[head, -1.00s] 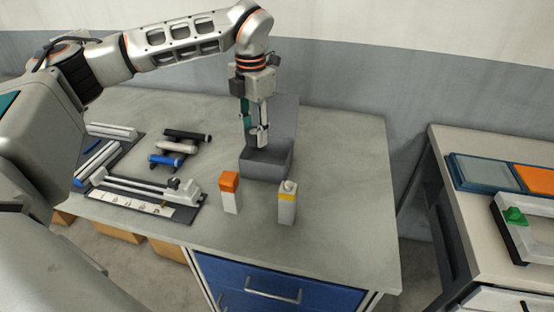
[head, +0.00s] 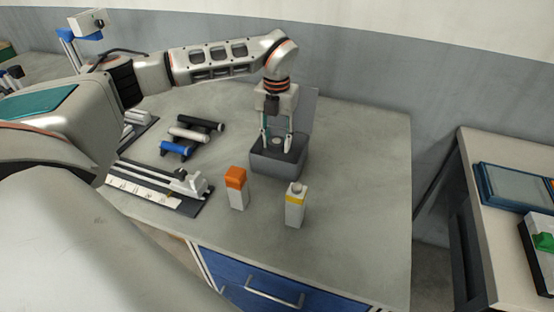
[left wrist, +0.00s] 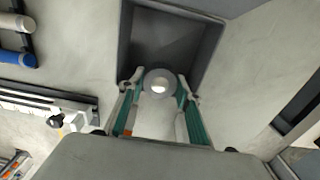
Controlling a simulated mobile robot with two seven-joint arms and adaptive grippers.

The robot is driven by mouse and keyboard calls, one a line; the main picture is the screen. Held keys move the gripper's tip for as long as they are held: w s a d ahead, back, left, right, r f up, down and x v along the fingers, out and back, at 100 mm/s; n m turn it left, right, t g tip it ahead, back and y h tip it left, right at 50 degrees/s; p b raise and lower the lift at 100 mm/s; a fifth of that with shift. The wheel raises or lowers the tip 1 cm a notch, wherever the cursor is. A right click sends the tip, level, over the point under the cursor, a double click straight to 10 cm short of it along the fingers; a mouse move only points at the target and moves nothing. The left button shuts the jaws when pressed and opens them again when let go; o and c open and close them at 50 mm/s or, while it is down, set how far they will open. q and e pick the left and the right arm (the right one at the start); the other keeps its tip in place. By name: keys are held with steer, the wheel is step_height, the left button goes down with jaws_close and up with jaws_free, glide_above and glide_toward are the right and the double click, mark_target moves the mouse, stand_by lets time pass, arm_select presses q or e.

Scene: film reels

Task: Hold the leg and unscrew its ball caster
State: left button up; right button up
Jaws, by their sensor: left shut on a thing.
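My left gripper (head: 277,146) points down at the grey open-topped box (head: 278,168) on the bench. Its two fingers sit on either side of a small round grey piece with a white middle (left wrist: 158,82). That piece could be the ball caster, but I cannot tell for sure. In the left wrist view the fingers (left wrist: 158,92) close on its sides, at the near edge of the box's dark inside (left wrist: 165,40). I cannot make out a leg below the piece. My right gripper is not in view.
An orange-topped white carton (head: 237,190) and a yellow-banded white bottle (head: 295,207) stand in front of the box. Several rollers (head: 188,135) and a white rail fixture (head: 165,187) lie to the left. The bench's right side is clear; another table (head: 490,165) stands beyond a gap.

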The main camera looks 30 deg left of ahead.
mark_target(276, 141)
arm_select(q)
steer(key=shift+f, duration=4)
steer(key=o, duration=1.2)
steer(key=shift+f, duration=0.15)
step_height(276, 141, up, 12)
steer(key=shift+r+b, duration=0.15)
steer(key=shift+b, duration=0.15)
